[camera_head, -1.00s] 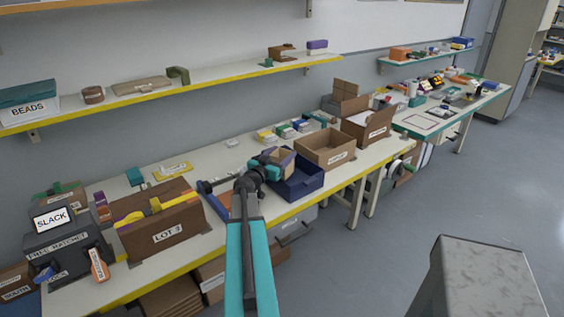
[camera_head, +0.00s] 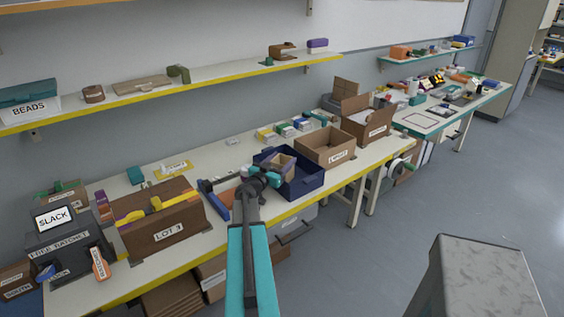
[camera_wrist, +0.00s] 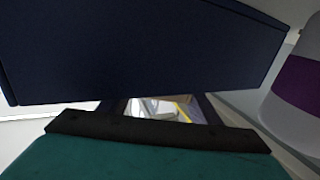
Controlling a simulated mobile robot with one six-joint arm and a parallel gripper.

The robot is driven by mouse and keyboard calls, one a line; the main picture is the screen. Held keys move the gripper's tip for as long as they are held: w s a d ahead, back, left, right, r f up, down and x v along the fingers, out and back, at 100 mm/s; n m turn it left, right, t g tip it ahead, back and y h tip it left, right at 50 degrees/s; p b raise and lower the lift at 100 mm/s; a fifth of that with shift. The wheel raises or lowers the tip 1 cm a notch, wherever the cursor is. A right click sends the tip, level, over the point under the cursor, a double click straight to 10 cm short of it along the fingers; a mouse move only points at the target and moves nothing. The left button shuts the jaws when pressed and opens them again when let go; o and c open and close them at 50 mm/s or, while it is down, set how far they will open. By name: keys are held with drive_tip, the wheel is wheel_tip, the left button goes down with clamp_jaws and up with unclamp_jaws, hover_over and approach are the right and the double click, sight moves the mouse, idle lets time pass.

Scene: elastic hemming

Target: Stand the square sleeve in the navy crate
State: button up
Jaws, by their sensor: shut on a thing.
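The navy crate (camera_head: 302,187) stands on the bench near its yellow front edge, open at the top. The square sleeve (camera_head: 284,163), tan and boxy, is at the left part of the crate, its lower part hidden by the crate wall and my gripper. My gripper (camera_head: 271,174) is shut on the sleeve and reaches over the crate's left side. I cannot tell whether the sleeve touches the crate floor. In the wrist view a navy panel (camera_wrist: 140,50), probably the crate, fills the top, and the sleeve is not clearly seen.
An open cardboard box (camera_head: 325,147) stands close to the right of the crate. A blue tray (camera_head: 218,196) and the LOT 9 box (camera_head: 165,232) are to the left. Small coloured boxes (camera_head: 285,131) lie behind. A purple-banded white object (camera_wrist: 300,85) shows in the wrist view.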

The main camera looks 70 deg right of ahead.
drive_tip(key=o, duration=1.4)
drive_tip(key=shift+r+p, duration=0.2)
drive_tip(key=shift+p, duration=0.2)
drive_tip(key=shift+w+a+f, duration=0.1)
drive_tip(key=shift+a+f, duration=0.05)
drive_tip(key=shift+a, duration=0.2)
drive_tip(key=shift+w+a+b, duration=0.35)
drive_tip(key=shift+a+b, duration=0.4)
drive_tip(key=shift+a, duration=1.15)
drive_tip(key=shift+w+a+b, duration=0.3)
drive_tip(key=shift+a+b, duration=0.5)
drive_tip(key=shift+a, duration=1.05)
drive_tip(key=shift+w+a+b, duration=0.35)
drive_tip(key=shift+a+b, duration=0.4)
drive_tip(key=shift+a, duration=1.15)
